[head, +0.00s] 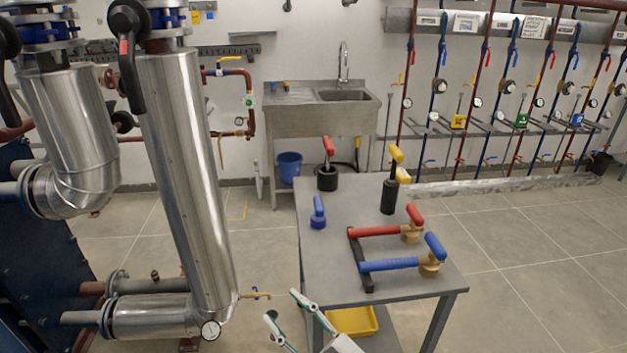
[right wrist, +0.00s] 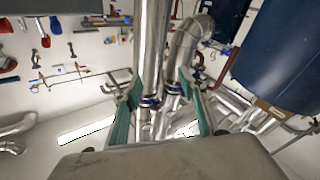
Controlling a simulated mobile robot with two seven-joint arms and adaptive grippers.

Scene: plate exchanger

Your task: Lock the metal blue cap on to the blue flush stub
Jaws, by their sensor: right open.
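A small blue cap-like piece with an upright grip (head: 318,214) stands on the grey table's left side in the head view. A thin brass stub with a small blue handle (head: 256,293) sticks out to the right from the lower end of the silver pipe, near a gauge. I take these for the blue cap and the blue flush stub. My right gripper (head: 281,304) is open and empty, just right of and below the stub, left of the table. In the right wrist view its two green-sided fingers (right wrist: 160,84) are spread with nothing between them. My left gripper is not in view.
The grey table (head: 335,258) also holds red- and blue-handled tools (head: 395,265) and two black-based pieces with red and yellow handles. A yellow tray (head: 352,321) sits below it. Large silver pipes (head: 180,170) stand left. Floor right of the table is clear.

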